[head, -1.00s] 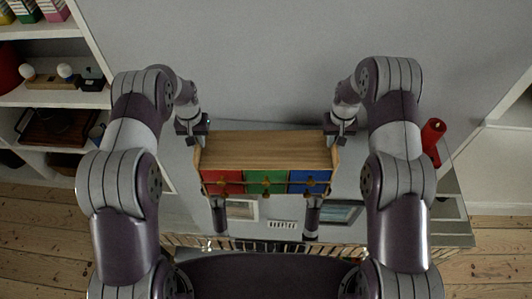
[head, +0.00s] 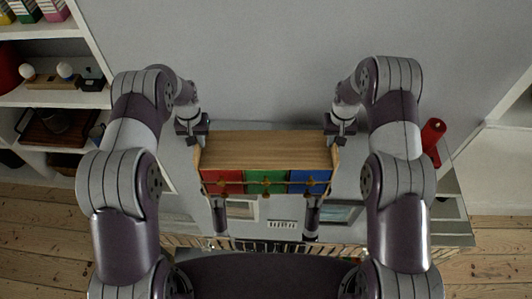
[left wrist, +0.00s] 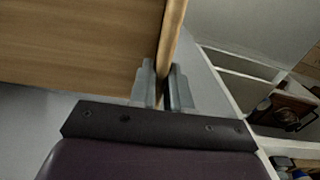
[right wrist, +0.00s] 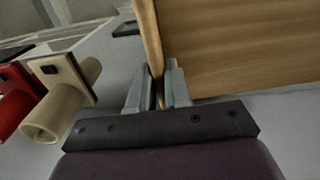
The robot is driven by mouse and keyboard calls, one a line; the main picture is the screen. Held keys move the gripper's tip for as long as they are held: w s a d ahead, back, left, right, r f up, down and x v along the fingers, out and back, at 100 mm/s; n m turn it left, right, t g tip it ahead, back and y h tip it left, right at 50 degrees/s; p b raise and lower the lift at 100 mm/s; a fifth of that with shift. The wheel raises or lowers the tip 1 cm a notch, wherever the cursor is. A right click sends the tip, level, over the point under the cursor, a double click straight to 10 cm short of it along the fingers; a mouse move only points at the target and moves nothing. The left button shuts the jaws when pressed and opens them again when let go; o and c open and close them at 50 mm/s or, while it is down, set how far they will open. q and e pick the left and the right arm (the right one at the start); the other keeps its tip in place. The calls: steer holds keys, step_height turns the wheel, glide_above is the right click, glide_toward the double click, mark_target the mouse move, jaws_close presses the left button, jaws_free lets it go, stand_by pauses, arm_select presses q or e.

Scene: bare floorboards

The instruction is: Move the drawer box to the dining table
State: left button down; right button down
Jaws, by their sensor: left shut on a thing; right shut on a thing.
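The drawer box (head: 267,151) is a wooden box with red, green and blue drawer fronts, level in the middle of the head view. My left gripper (head: 192,135) is shut on its left side panel; the left wrist view shows the panel edge (left wrist: 172,40) between the fingers (left wrist: 162,88). My right gripper (head: 341,135) is shut on the right side panel, whose edge (right wrist: 150,40) is between the fingers (right wrist: 158,88) in the right wrist view. The box's underside is hidden. I cannot pick out a dining table for certain.
A white shelf unit (head: 60,97) with several items stands at left. A red cylinder-like object (head: 432,133) is right of my right arm; red and cream objects (right wrist: 62,85) show in the right wrist view. A grey wall (head: 280,60) lies beyond the box. Floorboards (head: 40,225) show at left.

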arm_select(q)
steer(key=shift+w+r, duration=0.1)
steer(key=shift+r, duration=0.05)
arm_select(e)
steer(key=shift+r, duration=0.1)
stand_by(0.3)
